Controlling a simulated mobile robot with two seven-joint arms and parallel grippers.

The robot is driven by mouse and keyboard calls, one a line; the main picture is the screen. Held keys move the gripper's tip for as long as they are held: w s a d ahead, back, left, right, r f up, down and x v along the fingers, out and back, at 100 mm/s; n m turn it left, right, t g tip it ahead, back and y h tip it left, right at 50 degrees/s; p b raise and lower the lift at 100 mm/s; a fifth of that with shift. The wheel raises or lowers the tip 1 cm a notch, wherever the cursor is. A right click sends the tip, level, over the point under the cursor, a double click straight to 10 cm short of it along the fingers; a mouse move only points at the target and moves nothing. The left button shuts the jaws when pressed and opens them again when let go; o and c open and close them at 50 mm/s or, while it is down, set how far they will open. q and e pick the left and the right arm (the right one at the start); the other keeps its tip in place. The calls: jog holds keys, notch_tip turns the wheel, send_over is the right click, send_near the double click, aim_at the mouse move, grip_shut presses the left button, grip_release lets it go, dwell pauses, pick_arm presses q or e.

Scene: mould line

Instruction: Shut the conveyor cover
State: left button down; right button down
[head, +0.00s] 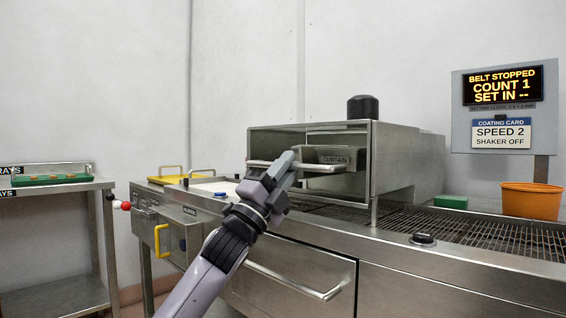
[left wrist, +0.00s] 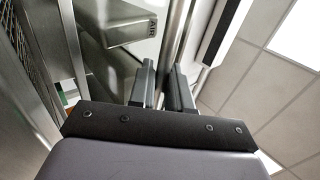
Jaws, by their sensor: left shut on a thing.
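The conveyor cover is part of a steel hood (head: 397,150) over the belt; the hood's front shows an opening with a box marked CURTAIN (head: 333,157) inside. A horizontal bar handle (head: 325,168) runs across the front of this opening. My left gripper (head: 289,164) is shut on the handle, near its middle. In the left wrist view, the two fingers (left wrist: 162,88) stand on either side of the metal bar (left wrist: 179,42). How far the cover stands open is hard to tell. My right gripper is not in view.
A mesh belt (head: 475,232) runs right from the hood, with an orange tub (head: 531,200) and a green block (head: 451,202) behind it. A drawer with a long handle (head: 297,281) is below my gripper. A display (head: 502,86) reads BELT STOPPED. A side table (head: 57,192) stands left.

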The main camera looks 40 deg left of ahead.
pick_arm(q)
jog(key=shift+w+a+f+y, duration=0.1)
jog(key=shift+w+f+y, duration=0.2)
jog(key=shift+f, duration=0.05)
jog(key=c, duration=1.2)
grip_release()
jog(key=shift+w, duration=0.1)
jog(key=shift+f, duration=0.1)
jog(key=shift+s+f, duration=0.25)
jog(key=v, duration=0.6)
jog(key=shift+s, duration=0.3)
